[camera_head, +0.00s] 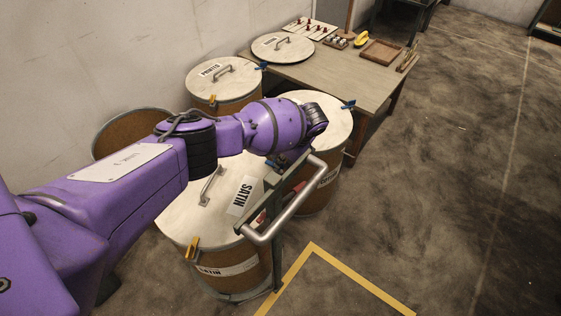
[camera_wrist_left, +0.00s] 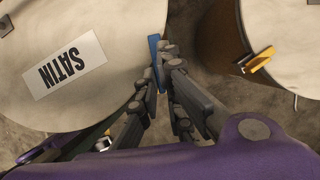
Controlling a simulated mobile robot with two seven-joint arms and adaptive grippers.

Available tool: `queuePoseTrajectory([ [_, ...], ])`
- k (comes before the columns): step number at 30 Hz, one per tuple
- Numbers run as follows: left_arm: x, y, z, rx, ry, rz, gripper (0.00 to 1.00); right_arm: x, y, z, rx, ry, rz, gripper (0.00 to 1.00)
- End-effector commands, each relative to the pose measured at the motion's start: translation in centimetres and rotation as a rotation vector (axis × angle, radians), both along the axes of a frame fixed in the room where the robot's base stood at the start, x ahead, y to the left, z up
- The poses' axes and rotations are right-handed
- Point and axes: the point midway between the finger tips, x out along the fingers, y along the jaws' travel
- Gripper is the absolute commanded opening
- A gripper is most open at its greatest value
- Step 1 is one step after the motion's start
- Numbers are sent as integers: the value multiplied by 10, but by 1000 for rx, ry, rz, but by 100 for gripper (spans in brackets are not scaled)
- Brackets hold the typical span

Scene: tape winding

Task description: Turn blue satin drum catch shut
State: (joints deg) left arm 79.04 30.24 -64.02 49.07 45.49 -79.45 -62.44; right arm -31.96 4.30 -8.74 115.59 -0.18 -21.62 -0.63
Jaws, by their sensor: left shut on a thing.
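The satin drum (camera_head: 178,222) stands upright with a pale lid marked SATIN. Its lid also fills the left of the left wrist view (camera_wrist_left: 100,105). The blue catch (camera_wrist_left: 153,62) is at the lid's rim, a narrow blue lever. In the head view a bit of blue (camera_head: 272,163) shows at that rim, mostly covered by my arm. My left gripper (camera_wrist_left: 162,68) is shut on the blue catch, with its grey fingers on either side. An orange catch (camera_head: 193,246) sits at the drum's front rim. My right gripper is not in view.
A trolley handle (camera_head: 287,203) of metal tube rises close to the satin drum and my left wrist. Another lidded drum (camera_head: 333,122) stands just behind. A drum marked PRINTED (camera_head: 232,80) and a table (camera_head: 340,67) are farther back. Open floor lies to the right.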

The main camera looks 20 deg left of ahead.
Motion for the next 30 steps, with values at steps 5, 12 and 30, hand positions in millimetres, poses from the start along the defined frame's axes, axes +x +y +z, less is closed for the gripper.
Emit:
queuePoseTrajectory([
  [5, 0, -2, -5, 0, 7, 170, 0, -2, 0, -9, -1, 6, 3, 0],
  [12, 1, -1, -6, 0, 8, 400, 0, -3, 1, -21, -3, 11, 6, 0],
  [30, 5, 1, -4, 2, 6, 837, 0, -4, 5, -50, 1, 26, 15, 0],
])
